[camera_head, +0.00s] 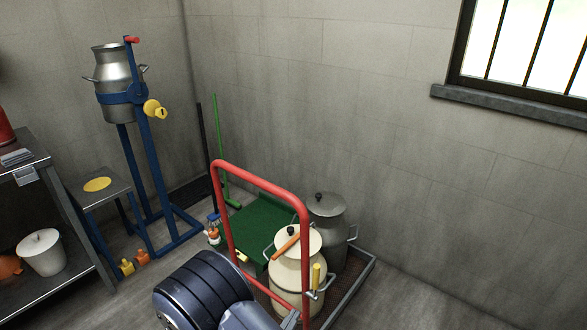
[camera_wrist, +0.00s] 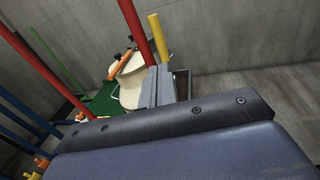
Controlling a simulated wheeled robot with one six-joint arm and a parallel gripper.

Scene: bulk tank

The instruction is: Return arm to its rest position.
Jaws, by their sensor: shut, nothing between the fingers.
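My gripper (camera_wrist: 158,84) shows in the wrist view as two grey fingers pressed together, shut and empty. Beyond them stands a cream milk can (camera_wrist: 131,88) with an orange-handled lid. In the head view my arm reaches in from the bottom centre, in front of the cart with the red handle frame (camera_head: 304,235). There the cream can (camera_head: 287,268) stands on the cart, partly behind that frame.
A grey can (camera_head: 328,235) stands behind the cream one. A yellow upright grip (camera_head: 316,277) is close to the cream can's side. A steel can (camera_head: 118,75) hangs in a blue stand at left. A bench (camera_head: 60,205) holds a white bucket (camera_head: 41,254). Floor at lower right is clear.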

